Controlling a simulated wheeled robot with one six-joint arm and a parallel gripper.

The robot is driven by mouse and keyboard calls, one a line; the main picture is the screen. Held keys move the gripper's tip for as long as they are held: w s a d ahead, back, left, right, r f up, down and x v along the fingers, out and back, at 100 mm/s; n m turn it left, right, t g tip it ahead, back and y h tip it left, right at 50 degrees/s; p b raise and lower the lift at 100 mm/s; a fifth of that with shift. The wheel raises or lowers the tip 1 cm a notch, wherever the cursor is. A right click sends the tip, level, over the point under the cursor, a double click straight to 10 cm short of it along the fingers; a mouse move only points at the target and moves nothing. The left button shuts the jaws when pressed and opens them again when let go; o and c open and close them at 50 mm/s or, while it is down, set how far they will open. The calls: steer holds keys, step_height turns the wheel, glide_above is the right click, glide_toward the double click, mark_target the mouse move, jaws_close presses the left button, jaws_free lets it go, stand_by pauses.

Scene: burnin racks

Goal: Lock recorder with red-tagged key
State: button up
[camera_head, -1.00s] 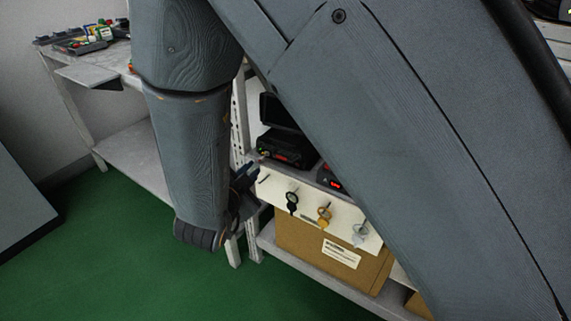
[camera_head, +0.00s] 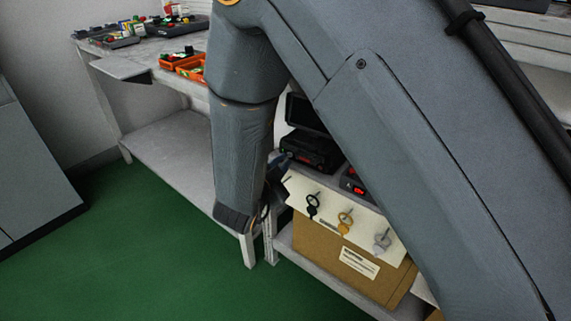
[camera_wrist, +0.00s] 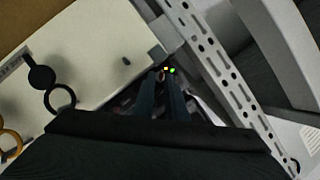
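My gripper (camera_wrist: 161,98) shows in the wrist view as two dark fingers close together, pointing toward small orange and green lights. I cannot tell whether anything is between them. In the head view my gripper (camera_head: 274,182) is partly hidden by my arm, near the left end of a white key panel (camera_head: 327,207). No red tag is discernible. A black recorder-like box (camera_head: 310,153) with a red display stands on the shelf above the panel. A second box (camera_head: 352,183) with red lights is partly hidden by my arm.
On the panel hang a black key (camera_head: 312,207), a yellow key (camera_head: 345,223) and a grey key (camera_head: 382,240). A bare peg (camera_wrist: 126,61) shows in the wrist view. A perforated rack post (camera_wrist: 215,60) stands close right of my fingers. A cardboard box (camera_head: 335,258) sits below.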

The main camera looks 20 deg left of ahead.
jaws_close()
steer(key=shift+w+a+n+g+h+p, duration=0.15)
steer(key=shift+a+n+g+h+p, duration=0.25)
steer(key=shift+n+h+p, duration=1.3)
steer(key=shift+w+a+n+g+h+p, duration=0.15)
steer(key=shift+a+n+g+h+p, duration=0.55)
steer(key=shift+n+p, duration=1.65)
steer(key=shift+w+n+g+h+p, duration=0.15)
steer(key=shift+n+g+h+p, duration=0.05)
steer(key=shift+n+h+p, duration=1.65)
steer(key=shift+r+n+y, duration=0.1)
steer(key=shift+n+y, duration=0.15)
steer(key=shift+n, duration=0.15)
